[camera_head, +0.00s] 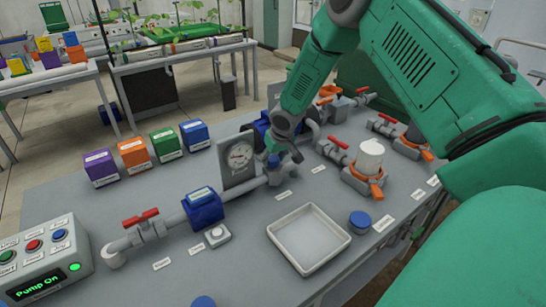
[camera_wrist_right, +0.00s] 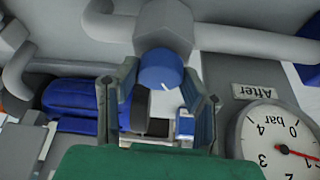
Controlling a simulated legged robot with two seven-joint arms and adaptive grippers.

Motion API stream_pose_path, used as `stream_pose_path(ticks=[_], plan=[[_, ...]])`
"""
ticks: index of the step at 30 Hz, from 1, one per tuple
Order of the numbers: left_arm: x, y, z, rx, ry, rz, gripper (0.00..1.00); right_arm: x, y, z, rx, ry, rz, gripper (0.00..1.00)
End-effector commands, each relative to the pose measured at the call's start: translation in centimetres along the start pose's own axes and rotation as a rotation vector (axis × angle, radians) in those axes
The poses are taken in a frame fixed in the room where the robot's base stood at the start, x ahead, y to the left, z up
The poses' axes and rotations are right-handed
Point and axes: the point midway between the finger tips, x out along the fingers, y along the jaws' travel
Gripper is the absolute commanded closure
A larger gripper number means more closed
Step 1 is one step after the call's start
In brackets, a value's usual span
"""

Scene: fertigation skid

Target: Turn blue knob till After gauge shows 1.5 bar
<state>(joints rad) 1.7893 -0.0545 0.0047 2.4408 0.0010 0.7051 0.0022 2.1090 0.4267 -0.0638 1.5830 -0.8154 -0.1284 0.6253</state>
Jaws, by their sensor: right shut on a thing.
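The blue knob (camera_wrist_right: 160,68) sits on a grey hexagonal fitting of the pipe in the right wrist view. My right gripper (camera_wrist_right: 163,88) has a finger on each side of it and is shut on it. In the head view my right gripper (camera_head: 274,162) is at the pipe just right of the gauge, mostly hiding the knob. The After gauge (camera_wrist_right: 268,145) is at the lower right of the wrist view, partly cut off. Its red needle points right, close to the 1 mark; the exact reading is hard to tell. The gauge (camera_head: 240,155) also shows in the head view. My left gripper is not in view.
A white tray (camera_head: 272,228) and a blue cap (camera_head: 360,221) lie in front on the bench. A blue unit (camera_head: 203,207) and red-handled valve (camera_head: 141,217) stand left on the pipe. The control box (camera_head: 38,262) reads Pump On. Coloured boxes (camera_head: 166,145) stand behind.

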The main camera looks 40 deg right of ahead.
Motion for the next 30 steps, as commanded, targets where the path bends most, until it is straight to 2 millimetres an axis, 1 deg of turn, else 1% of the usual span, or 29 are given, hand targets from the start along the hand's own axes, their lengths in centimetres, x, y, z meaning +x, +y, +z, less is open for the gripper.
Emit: stream_pose_path(ticks=[18, 30], plan=[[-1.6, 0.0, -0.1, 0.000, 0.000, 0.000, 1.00, -0.1, 0.1, -0.2, -0.146, 0.004, -0.063, 0.92], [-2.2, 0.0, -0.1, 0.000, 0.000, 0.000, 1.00, 0.0, 0.1, -0.2, -0.260, 0.005, -0.110, 0.92]])
